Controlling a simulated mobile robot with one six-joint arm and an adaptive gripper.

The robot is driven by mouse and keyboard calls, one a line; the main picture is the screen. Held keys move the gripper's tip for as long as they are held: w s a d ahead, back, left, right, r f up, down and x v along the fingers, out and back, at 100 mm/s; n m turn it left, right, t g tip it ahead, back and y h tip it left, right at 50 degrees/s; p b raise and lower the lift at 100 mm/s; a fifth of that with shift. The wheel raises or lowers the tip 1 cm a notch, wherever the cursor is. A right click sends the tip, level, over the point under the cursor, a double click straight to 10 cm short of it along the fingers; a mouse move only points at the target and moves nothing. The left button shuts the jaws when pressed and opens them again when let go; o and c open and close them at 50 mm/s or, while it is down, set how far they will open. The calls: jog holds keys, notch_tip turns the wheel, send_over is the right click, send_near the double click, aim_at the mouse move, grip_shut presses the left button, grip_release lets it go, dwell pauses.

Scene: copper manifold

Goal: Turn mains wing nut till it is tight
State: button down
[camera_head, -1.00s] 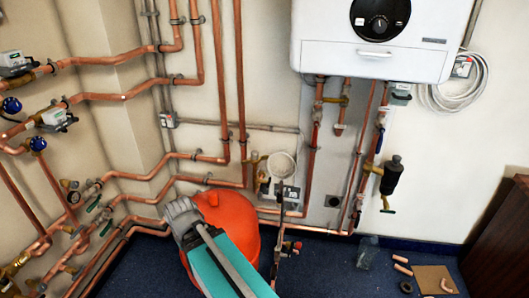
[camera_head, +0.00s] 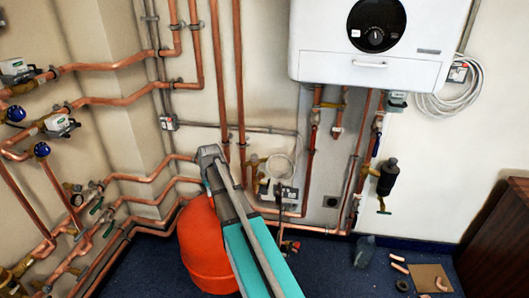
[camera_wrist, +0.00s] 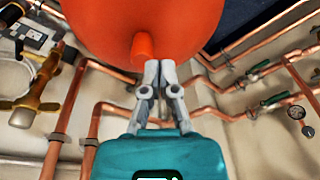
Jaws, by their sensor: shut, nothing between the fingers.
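In the wrist view, my gripper (camera_wrist: 158,66) is shut and empty. Its two grey fingertips are together just below the short orange stub of the red vessel (camera_wrist: 145,20); I cannot tell whether they touch it. A brass fitting with a cross-shaped handle (camera_wrist: 32,103) is on the left, apart from the fingers. A brass fitting (camera_head: 254,164) also shows in the head view, just right of the arm's grey end. I cannot tell for certain which part is the mains wing nut. In the head view, I cannot make out my fingers.
The red vessel (camera_head: 203,250) stands on the floor beside my arm. Copper pipes (camera_head: 150,178) run along the left and back walls. A white boiler (camera_head: 420,70) hangs above, with a black filter (camera_head: 388,174) below it. Loose bits lie on the floor at the right.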

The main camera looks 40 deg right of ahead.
jog(key=w+d+r+p, duration=0.1)
jog(key=w+d, duration=0.3)
jog(key=d, duration=0.7)
jog(key=w+d+r+t+p, duration=0.1)
jog(key=w+d, duration=0.3)
jog(key=d, duration=0.8)
jog(key=w+d+r+m+t+p, duration=0.1)
jog(key=w+d+r+p, duration=0.1)
jog(key=d, duration=0.9)
jog(key=shift+w+d+r+h, duration=0.25)
jog(key=shift+w+r+h, duration=0.15)
jog(key=shift+w+r, duration=0.55)
jog(key=shift+w+f, duration=0.2)
jog(key=shift+f, duration=0.15)
jog(key=a+b+x, duration=0.1)
jog(key=b+x, duration=0.9)
jog(key=shift+s+d+r+p, duration=0.15)
jog(key=shift+s+p, duration=0.2)
jog(key=shift+s, duration=1.7)
jog(key=shift+s, duration=0.75)
